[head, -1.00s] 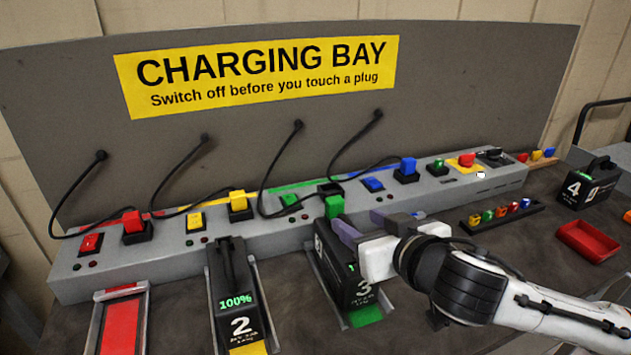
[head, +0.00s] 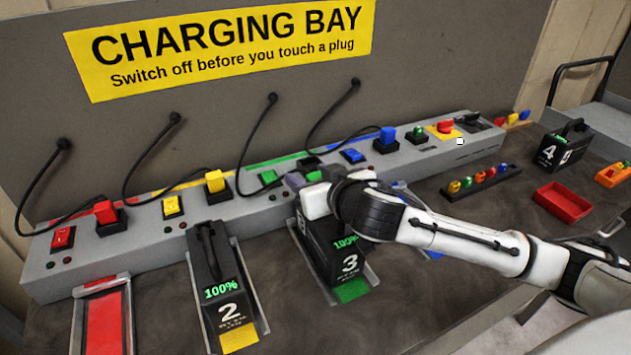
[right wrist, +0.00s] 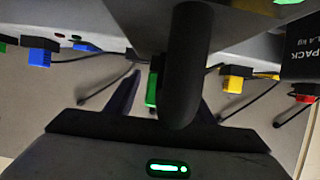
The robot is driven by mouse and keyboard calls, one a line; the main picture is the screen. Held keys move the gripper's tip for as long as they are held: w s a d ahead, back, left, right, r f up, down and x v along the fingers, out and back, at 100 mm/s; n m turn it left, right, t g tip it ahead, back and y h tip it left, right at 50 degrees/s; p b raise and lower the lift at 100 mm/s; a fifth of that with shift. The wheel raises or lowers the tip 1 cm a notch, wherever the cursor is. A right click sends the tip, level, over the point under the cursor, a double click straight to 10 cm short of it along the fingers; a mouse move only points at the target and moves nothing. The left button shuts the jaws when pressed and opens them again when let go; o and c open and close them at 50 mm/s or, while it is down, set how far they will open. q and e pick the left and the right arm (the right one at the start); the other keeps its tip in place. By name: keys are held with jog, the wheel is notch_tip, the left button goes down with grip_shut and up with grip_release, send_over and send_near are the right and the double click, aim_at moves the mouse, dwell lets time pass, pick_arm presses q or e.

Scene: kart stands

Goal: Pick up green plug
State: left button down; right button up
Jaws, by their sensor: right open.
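The green plug (head: 314,176) sits on the grey charging strip, at the end of a black cable, mostly hidden behind my right gripper in the head view. My right gripper (head: 320,180) is open above battery pack 3 (head: 338,257), with its fingertips close to the plug. In the right wrist view the green plug (right wrist: 152,88) shows between the two dark fingers, nearer the left one, partly covered by a black handle. I cannot tell whether a finger touches it. My left gripper is not in view.
The green switch (head: 268,177) is left of the plug. The yellow plug (head: 215,182) and blue plug (head: 387,138) stand on the strip further along. Battery pack 2 (head: 215,275) is at the left. A red tray (head: 562,204) lies at the right.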

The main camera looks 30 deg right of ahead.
jog(key=shift+w+f, duration=0.1)
jog(key=shift+w, duration=0.1)
jog(key=c, duration=1.1)
jog(key=shift+c, duration=0.2)
